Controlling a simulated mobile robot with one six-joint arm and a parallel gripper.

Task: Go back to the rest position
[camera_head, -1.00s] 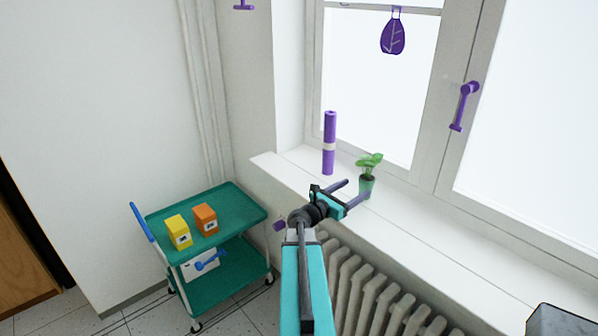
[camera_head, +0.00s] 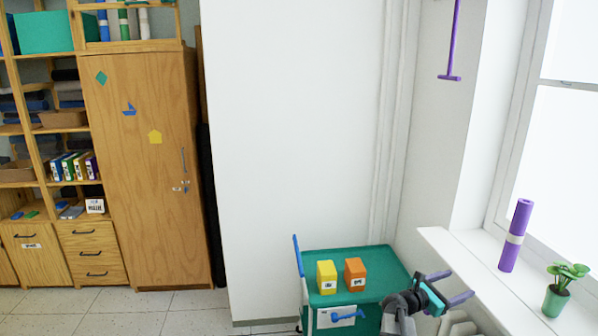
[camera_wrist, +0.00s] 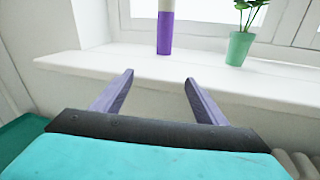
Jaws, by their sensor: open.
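My gripper (camera_head: 455,289) is open and empty, in front of the window sill and to the right of the green cart. In the wrist view my gripper (camera_wrist: 158,90) shows its two purple fingers apart with only the sill wall between them. The purple roll (camera_head: 515,236) with a pale band stands upright on the sill; its lower part shows in the wrist view (camera_wrist: 165,35). A plant in a green pot (camera_head: 556,300) stands on the sill to the right of the roll, and its pot shows in the wrist view (camera_wrist: 240,48).
The green cart (camera_head: 400,268) holds a yellow box (camera_head: 326,277) and an orange box (camera_head: 355,274). The white sill (camera_head: 485,268) runs along the right. A wooden cabinet (camera_head: 145,210) and shelves stand at the left. The floor (camera_head: 130,312) in front of the cabinet is clear.

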